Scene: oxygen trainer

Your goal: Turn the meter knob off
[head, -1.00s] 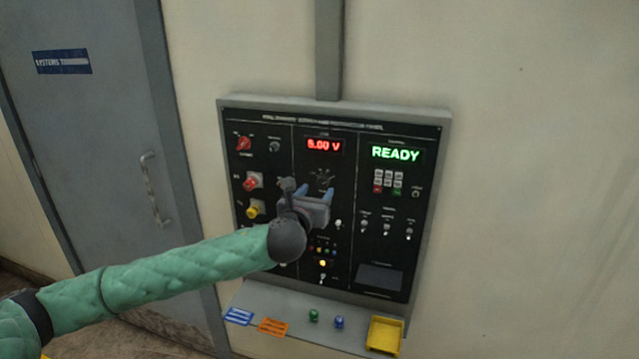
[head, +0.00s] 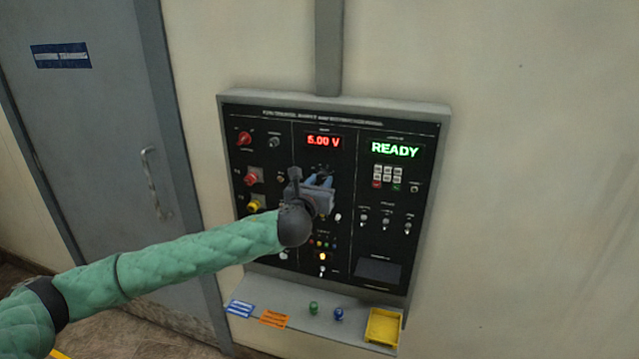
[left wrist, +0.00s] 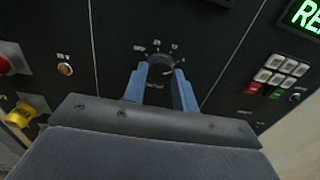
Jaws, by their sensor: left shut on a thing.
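The meter knob (left wrist: 161,65) is a black round dial on the black panel (head: 425,200), with markings around it, below the red "5.00 V" display (head: 324,141). In the left wrist view it sits between the two blue fingertips of my left gripper (left wrist: 161,82). The gripper is shut on the knob, one finger on each side. In the head view my left gripper (head: 318,181) covers most of the knob. The knob's exact pointer direction is hard to read. My right gripper is not in view.
A red knob (head: 244,138), a red button (head: 251,178) and a yellow button (head: 254,204) are on the panel's left. A green "READY" display (head: 396,149) and keypad (head: 388,176) are at right. The shelf below holds a yellow tray (head: 383,327), two small knobs and tags.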

